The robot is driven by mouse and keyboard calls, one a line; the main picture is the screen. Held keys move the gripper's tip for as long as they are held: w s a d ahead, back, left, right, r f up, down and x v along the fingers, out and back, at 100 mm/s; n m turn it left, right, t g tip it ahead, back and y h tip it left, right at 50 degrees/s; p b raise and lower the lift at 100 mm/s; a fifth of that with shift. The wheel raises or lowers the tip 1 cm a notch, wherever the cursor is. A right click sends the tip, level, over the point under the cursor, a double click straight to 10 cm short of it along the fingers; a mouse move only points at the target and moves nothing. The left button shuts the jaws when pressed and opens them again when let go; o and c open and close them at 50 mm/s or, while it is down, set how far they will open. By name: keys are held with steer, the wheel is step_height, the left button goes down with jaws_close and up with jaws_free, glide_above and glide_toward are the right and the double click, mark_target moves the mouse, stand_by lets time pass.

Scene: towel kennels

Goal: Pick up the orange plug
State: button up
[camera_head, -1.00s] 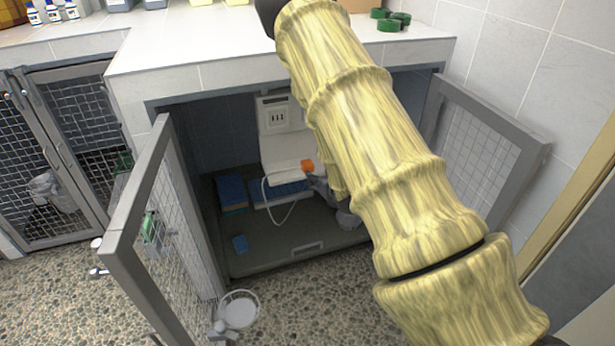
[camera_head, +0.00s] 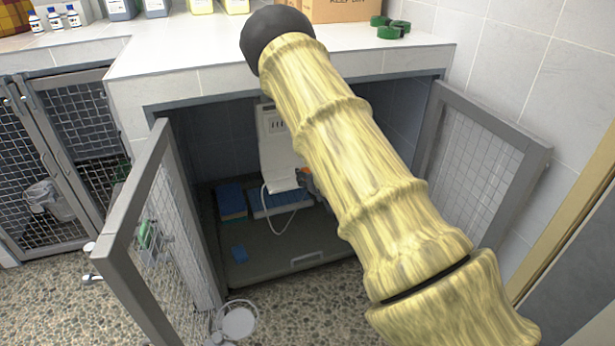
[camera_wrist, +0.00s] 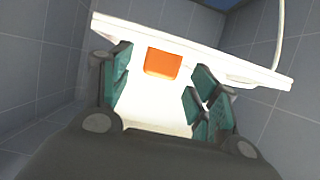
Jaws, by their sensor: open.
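The orange plug (camera_wrist: 163,62) sits on the white unit (camera_wrist: 140,108) inside the open kennel, shown between and just beyond my fingertips in the wrist view. In the head view only a small bit of the plug (camera_head: 306,173) shows; my arm covers the rest. My gripper (camera_wrist: 161,82) is open, with its green-padded fingers spread on either side of the plug's line. I cannot tell whether either finger touches the plug or the unit. In the head view my gripper is hidden behind my arm.
A white cable (camera_head: 282,228) hangs in a loop from the unit. Blue cloths (camera_head: 232,205) lie on the kennel floor. Open mesh doors stand left (camera_head: 165,225) and right (camera_head: 478,160). The counter (camera_head: 200,50) hangs over the opening. Grey kennel walls are close in the wrist view.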

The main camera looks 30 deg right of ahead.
steer(key=shift+w+d+f, duration=0.2)
steer(key=shift+w+f, duration=0.05)
steer(key=shift+w, duration=0.35)
steer(key=shift+c, duration=0.2)
steer(key=c, duration=1.2)
steer(key=shift+r, duration=0.15)
steer(key=shift+r, duration=0.2)
step_height(320, 180, up, 4)
steer(key=shift+f+p, duration=0.2)
steer(key=shift+p, duration=0.35)
steer(key=s+a+p, duration=0.1)
steer(key=s+a, duration=0.2)
steer(key=a, duration=1.2)
steer(key=shift+a+r, duration=0.35)
steer(key=shift+r, duration=0.05)
